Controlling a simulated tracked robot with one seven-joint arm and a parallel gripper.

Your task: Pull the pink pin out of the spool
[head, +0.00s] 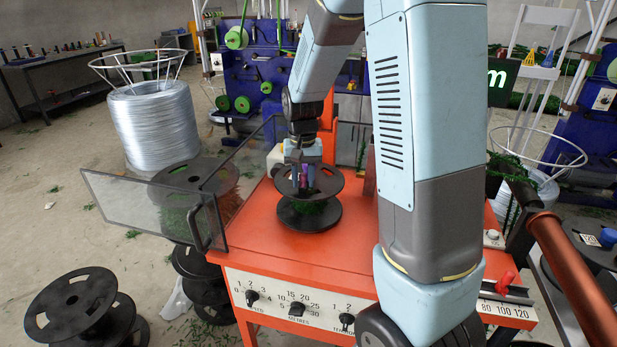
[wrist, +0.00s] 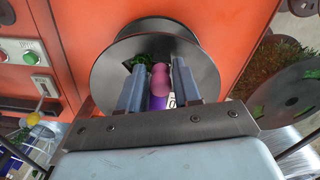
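A black spool (head: 308,217) with green wire on its core stands on the orange machine top. The pink pin (head: 305,172) stands at the middle of its upper flange. In the wrist view, the pin has a rounded pink head (wrist: 161,80) and a purple part below it. My gripper (head: 303,180) is over the spool, pointing down, with one finger on each side of the pin. In the wrist view, the fingers (wrist: 160,88) stand apart, with narrow gaps visible beside the pin. Contact lower down is hidden.
An open clear guard door (head: 150,208) stands left of the spool. Empty black spools (head: 75,305) lie on the floor at left. A wire coil (head: 155,125) stands behind. Dial knobs (head: 297,309) line the machine's front. The orange top (head: 265,240) is clear before the spool.

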